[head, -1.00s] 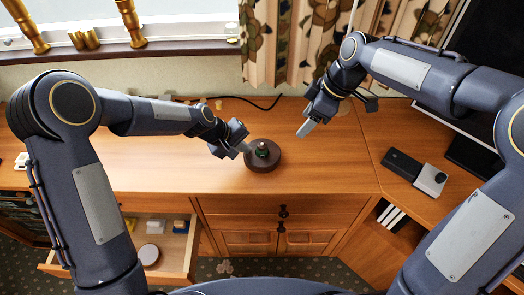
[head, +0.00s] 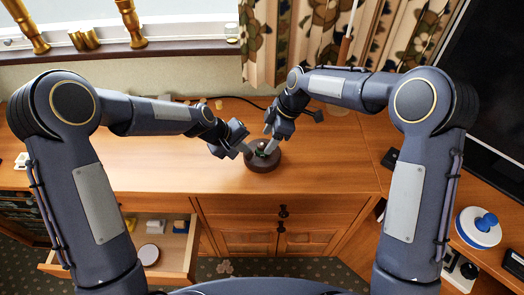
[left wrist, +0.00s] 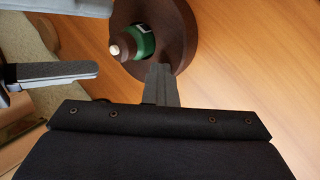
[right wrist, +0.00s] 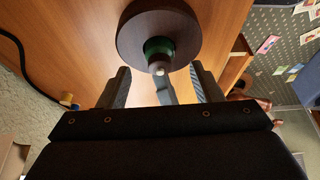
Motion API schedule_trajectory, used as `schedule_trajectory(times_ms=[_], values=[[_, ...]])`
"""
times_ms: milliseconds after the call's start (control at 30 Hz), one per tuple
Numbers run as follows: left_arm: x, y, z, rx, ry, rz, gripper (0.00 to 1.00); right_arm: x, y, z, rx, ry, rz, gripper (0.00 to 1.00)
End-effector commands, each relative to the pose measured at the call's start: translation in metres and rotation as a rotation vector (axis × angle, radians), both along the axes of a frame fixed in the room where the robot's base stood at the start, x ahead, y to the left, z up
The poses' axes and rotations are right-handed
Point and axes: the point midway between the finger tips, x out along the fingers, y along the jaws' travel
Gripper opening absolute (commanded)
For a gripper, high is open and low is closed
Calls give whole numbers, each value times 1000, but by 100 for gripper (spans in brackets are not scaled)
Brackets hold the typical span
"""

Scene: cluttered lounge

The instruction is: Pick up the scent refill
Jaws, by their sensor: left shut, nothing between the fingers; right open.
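The scent refill (head: 262,148) looks like a small green bottle with a pale tip. It sits in a dark brown round holder (head: 263,164) on the wooden desk. The green body (left wrist: 141,42) and brown holder (left wrist: 181,40) show in the left wrist view. My left gripper (head: 247,152) is shut and empty, its tips close beside the holder's left side. My right gripper (head: 268,148) is open over the holder. In the right wrist view, the refill (right wrist: 158,52) lies ahead between its spread fingers, and my left gripper's tip shows between them too. Contact cannot be told.
An open drawer (head: 178,262) with small items juts out below the desk at left. A black cable (head: 235,98) lies along the back. A white object with a blue top (head: 480,226) stands at right. The desk left of the holder is mostly clear.

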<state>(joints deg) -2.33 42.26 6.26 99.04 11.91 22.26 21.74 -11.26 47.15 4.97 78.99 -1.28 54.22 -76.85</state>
Motion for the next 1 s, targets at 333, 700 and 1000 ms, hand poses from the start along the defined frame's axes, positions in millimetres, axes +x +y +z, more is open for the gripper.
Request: schedule_trajectory(times_ms=[333, 700, 1000], values=[[-2, 0, -3, 1, 8, -3, 0, -1, 15, -42, -1, 1, 0, 59], [-3, -1, -3, 0, 8, -4, 0, -1, 15, -45, -2, 3, 0, 42], [-2, -1, -3, 0, 6, -3, 0, -1, 14, -46, -3, 1, -1, 11]])
